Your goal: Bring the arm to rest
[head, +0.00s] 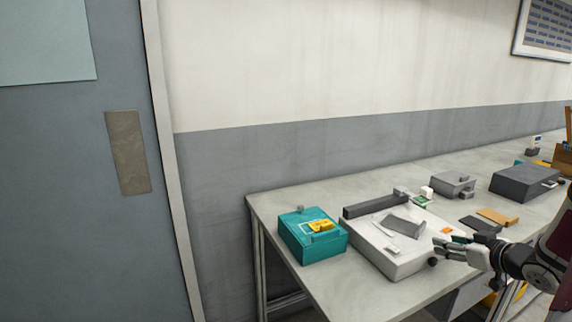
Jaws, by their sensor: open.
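My gripper (455,252) is at the lower right of the head view, at the end of my arm, which comes in from the right edge. Its fingers point left and are open, with nothing seen between them. The fingertips are over or beside the right side of a white flat device (392,262) on the table; I cannot tell whether they touch it. A small dark knob (433,262) shows right by the fingertips.
A grey table (275,203) runs along the wall. On it are a teal box (312,240) with a yellow item (322,225), a dark grey box (524,182), a small grey box (453,184) and a tan block (497,217). A door (80,200) stands at left.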

